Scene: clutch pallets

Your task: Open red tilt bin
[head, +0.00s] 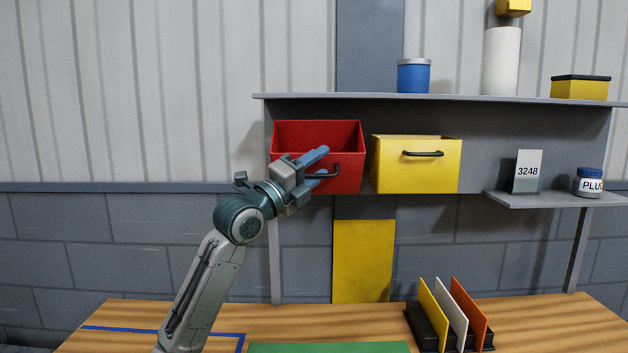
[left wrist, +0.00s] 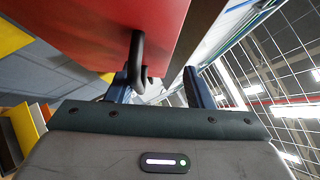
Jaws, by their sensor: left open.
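The red tilt bin (head: 345,160) hangs under the left part of the shelf. Its open top and dark inside show, and it looks tipped forward more than the yellow bin beside it. Its dark handle (head: 325,175) is on the front face, partly hidden by my left gripper (head: 318,165). That gripper is open in front of the bin. In the left wrist view, the handle (left wrist: 138,60) reaches in between the two spread fingers (left wrist: 158,88), nearer the left one. The red front (left wrist: 95,30) is close above. My right gripper is not in view.
A yellow bin (head: 416,170) with a dark handle hangs just to the right. The shelf (head: 440,98) above carries a blue can, a white cylinder and a yellow box. A small side shelf (head: 545,200) holds a card and a jar. The wooden table (head: 540,325) bears upright panels.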

